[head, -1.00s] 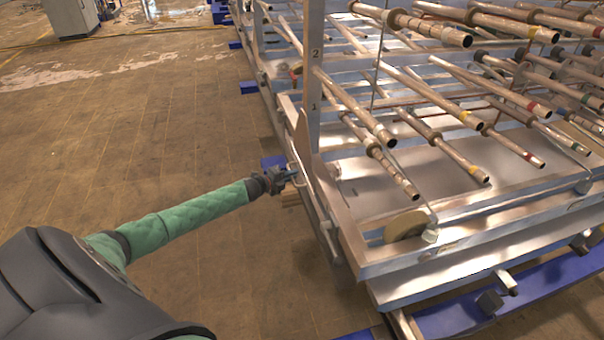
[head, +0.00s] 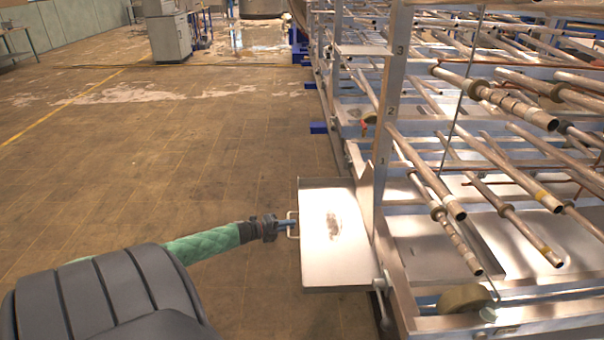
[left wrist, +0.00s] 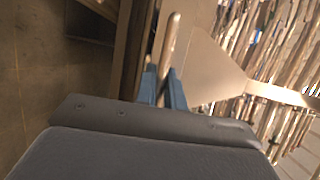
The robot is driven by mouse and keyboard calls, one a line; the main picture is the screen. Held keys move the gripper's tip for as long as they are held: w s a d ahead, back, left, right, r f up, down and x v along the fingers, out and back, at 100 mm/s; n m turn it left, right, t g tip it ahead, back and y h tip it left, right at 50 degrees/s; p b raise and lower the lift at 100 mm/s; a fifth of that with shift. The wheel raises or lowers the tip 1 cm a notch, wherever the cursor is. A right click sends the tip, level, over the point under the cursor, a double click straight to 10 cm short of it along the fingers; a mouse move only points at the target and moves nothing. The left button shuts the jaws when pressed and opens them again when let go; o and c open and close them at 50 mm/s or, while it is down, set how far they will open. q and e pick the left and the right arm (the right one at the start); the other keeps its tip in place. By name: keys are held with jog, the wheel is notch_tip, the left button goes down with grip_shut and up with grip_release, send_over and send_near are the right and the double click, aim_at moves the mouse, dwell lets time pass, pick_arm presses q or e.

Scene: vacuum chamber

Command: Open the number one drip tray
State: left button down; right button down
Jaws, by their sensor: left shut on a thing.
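The number one drip tray (head: 330,262) is a flat, shiny metal tray at the lowest level of the rack, beside the post marked 1, 2 and 3. It sticks out from the rack's left side over the floor, with a dark patch on its surface. My left gripper (head: 288,225) is shut on the tray's handle (head: 293,214) at its left edge. In the left wrist view, the blue fingers (left wrist: 163,88) are on either side of the pale handle bar (left wrist: 170,45). My right gripper is not in view.
The metal rack (head: 392,105) with many copper-coloured pipes fills the right side. Pipe ends stick out towards the front. The tiled floor (head: 150,170) to the left is clear. Grey cabinets (head: 168,38) stand far back.

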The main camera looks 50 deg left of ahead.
pick_arm(q)
jog(key=shift+s+a+f, duration=0.1)
jog(key=shift+s+a, duration=0.5)
jog(key=shift+s, duration=0.15)
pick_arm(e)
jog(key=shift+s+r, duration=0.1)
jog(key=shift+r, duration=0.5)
pick_arm(q)
jog(key=c, duration=1.5)
grip_release()
jog(key=shift+s, duration=0.1)
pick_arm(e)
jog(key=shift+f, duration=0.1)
pick_arm(q)
jog(key=v, duration=0.7)
jog(key=shift+s, duration=0.3)
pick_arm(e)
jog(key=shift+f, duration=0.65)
pick_arm(q)
jog(key=shift+a, duration=0.1)
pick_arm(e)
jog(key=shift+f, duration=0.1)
